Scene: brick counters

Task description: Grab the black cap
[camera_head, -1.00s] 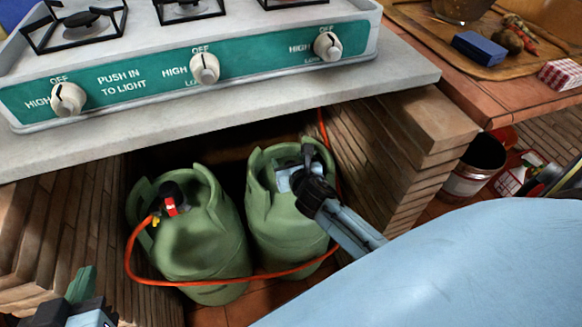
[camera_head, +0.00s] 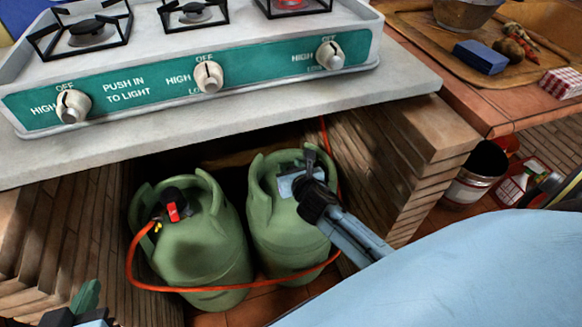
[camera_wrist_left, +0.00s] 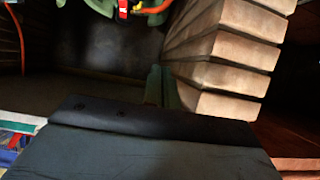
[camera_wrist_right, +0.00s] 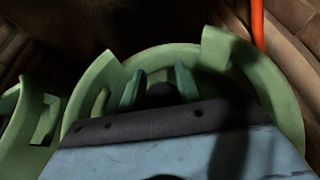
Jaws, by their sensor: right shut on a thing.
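Two green gas cylinders stand in the dark recess under the counter. The right cylinder (camera_head: 283,235) has a collar around its top, also seen in the right wrist view (camera_wrist_right: 90,92). My right gripper (camera_head: 303,177) reaches inside that collar from the right. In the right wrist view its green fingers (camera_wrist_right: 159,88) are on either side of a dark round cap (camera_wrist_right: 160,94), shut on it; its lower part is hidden. The left cylinder (camera_head: 203,250) carries a black and red valve fitting (camera_head: 173,203). My left gripper (camera_head: 86,300) is low at the left, its fingers together and empty (camera_wrist_left: 161,86).
An orange hose (camera_head: 131,262) loops in front of both cylinders. Brick walls (camera_head: 385,150) flank the recess, and a stove (camera_head: 205,75) sits on the counter above. A bucket (camera_head: 475,175) stands on the floor at the right.

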